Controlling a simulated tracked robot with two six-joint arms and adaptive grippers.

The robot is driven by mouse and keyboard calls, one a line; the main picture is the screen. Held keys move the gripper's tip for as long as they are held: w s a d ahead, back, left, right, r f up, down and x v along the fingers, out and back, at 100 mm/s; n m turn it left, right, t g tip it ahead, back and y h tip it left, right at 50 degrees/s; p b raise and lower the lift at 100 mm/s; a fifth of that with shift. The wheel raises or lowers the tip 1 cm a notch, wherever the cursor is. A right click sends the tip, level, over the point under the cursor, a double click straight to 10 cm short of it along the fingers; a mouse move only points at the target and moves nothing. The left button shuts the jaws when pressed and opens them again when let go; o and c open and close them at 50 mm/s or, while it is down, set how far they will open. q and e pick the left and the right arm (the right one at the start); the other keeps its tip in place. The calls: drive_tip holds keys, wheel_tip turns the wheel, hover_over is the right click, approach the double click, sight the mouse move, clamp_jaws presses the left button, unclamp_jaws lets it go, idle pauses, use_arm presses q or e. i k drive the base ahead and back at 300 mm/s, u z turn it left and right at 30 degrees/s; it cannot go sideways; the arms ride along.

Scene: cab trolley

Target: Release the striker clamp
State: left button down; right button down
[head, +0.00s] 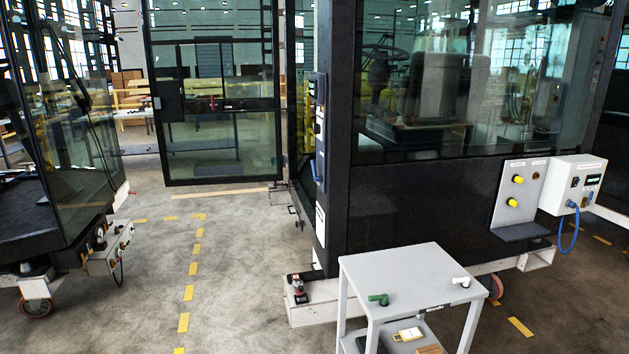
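Neither of my grippers is in view. The glazed cab (420,195) stands on a white trolley frame (315,312) at the centre right. Its glass door (222,140) stands open to the left, with a black lock box (168,100) at its free edge. The door pillar (321,150) carries small fittings at striker height, too small to make out. A small red and black device (298,287) sits on the near corner of the trolley frame. I cannot tell for certain which fitting is the striker clamp.
A grey side table (410,270) stands in front, with a green handle (378,299) and a white handle (461,281) on top. Another cab (50,200) stands left. Floor between is clear.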

sight(316, 178)
drive_tip(key=k, duration=0.4)
drive_tip(key=z, duration=0.3)
drive_tip(key=i, duration=0.85)
drive_tip(key=z, duration=0.35)
drive_tip(key=i, duration=1.05)
drive_tip(key=u, duration=0.4)
